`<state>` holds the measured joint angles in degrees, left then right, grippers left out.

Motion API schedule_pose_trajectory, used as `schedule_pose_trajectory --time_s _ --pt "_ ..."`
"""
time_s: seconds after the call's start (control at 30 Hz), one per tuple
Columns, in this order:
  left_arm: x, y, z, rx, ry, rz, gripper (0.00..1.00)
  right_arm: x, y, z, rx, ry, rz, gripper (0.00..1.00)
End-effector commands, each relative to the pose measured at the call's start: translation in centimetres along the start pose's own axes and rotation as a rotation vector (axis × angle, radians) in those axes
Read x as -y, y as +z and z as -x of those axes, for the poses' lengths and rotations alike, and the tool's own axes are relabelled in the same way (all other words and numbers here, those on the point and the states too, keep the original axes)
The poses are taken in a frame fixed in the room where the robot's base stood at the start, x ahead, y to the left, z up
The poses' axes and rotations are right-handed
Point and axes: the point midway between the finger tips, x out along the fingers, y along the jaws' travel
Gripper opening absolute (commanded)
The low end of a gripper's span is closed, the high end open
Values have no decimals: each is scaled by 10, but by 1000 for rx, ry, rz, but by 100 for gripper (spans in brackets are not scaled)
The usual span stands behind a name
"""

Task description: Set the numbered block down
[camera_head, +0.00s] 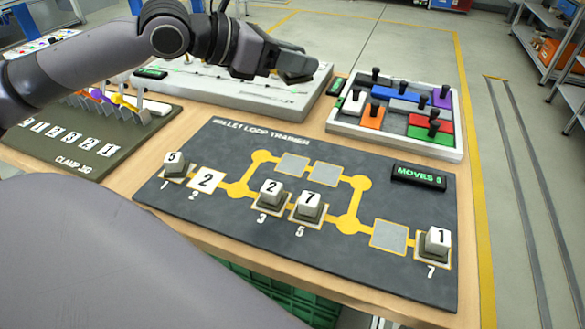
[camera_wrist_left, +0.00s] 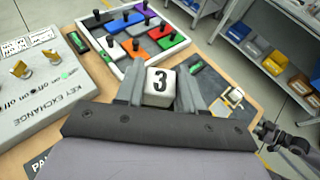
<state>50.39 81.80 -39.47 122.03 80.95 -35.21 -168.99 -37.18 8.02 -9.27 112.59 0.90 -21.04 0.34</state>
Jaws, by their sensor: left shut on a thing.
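My left gripper (camera_head: 297,75) is raised above the back of the table, between the pale panel and the tray of coloured pieces. The block is hardly visible in the head view. The dark Pallet Loop Trainer board (camera_head: 215,227) lies in front. Blocks marked 5 (camera_head: 174,163), 2 (camera_head: 271,193), 7 (camera_head: 309,206) and 1 (camera_head: 437,242) stand on it at spots 1, 3, 5 and 7. Spot 2 shows a flat white square marked 2 (camera_head: 206,180).
Grey pads (camera_head: 293,165), (camera_head: 326,175) and (camera_head: 388,236) on the board are bare. The tray of coloured knobbed pieces (camera_head: 395,142) stands behind it. The clamp jig (camera_head: 95,150) is at left, the pale panel (camera_head: 230,92) behind. A display (camera_head: 418,177) sits on the board.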

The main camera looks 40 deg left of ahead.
Motion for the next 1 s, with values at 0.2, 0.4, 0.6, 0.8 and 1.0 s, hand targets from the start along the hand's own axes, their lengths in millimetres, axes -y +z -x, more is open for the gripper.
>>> schedule_pose_trajectory --time_s 0.2,0.4,0.6,0.8,1.0 --pt "-3 -16 -4 -6 0 3 5 0 7 -5 4 -1 0 43" --pt "-2 -67 -25 -7 -1 4 5 2 18 -14 12 -8 -6 43" --pt "-2 -112 -43 -5 -2 3 5 7 23 -22 11 -21 -12 43" --pt "-2 -128 -50 -1 -1 2 5 8 23 -25 10 -26 -13 43" --pt "-2 -157 -62 -4 -1 3 5 8 31 -33 7 -29 -16 43"
